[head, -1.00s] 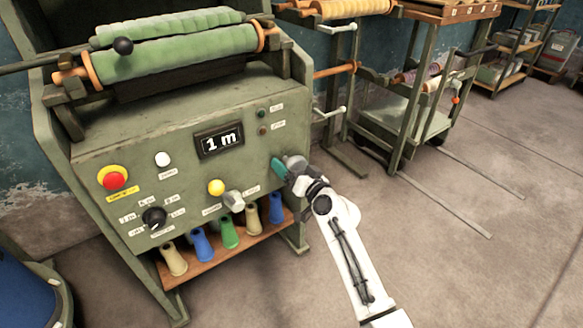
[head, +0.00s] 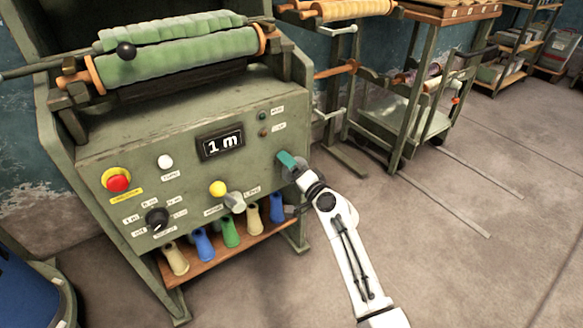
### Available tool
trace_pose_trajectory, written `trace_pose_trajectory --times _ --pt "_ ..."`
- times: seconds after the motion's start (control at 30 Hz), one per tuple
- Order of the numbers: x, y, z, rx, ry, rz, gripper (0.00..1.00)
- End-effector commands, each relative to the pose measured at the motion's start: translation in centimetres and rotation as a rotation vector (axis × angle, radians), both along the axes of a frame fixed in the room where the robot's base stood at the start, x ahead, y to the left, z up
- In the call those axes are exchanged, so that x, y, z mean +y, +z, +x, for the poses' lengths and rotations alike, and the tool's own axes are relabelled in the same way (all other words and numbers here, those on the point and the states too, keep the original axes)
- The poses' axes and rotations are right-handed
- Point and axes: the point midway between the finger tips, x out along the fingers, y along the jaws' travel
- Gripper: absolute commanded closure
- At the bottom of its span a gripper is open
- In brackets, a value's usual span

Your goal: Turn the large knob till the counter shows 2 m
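My gripper (head: 288,163) is at the panel's right side, right of and below the counter. A teal piece and a grey round part show there, right against the panel. I cannot tell which of these is finger and which is knob, nor whether the fingers are open or shut. A black knob (head: 157,219) with labels around it sits at the panel's lower left. A smaller grey knob (head: 234,202) sits at lower centre. Both are clear of my gripper.
A red stop button (head: 118,182), a white button (head: 165,161) and a yellow button (head: 218,188) are on the panel. A wooden shelf (head: 210,266) below holds several coloured spools. A green roll (head: 175,56) lies on top. Floor at the right is open.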

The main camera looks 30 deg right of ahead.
Motion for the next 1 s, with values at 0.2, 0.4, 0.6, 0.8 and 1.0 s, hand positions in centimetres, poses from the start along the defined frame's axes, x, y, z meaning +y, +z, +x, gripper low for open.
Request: trace_pose_trajectory --times 0.2,0.4,0.6,0.8,1.0 --pt "0.0 -0.2 -0.1 0.003 0.000 0.021 0.41" --pt "-0.1 -0.2 -0.1 0.003 0.000 0.021 0.41" --pt "-0.1 -0.2 -0.1 0.003 0.000 0.020 0.02" --pt "0.0 -0.1 0.0 0.002 -0.001 0.020 0.00" --pt "-0.1 -0.1 -1.2 0.003 -0.001 0.020 0.00"
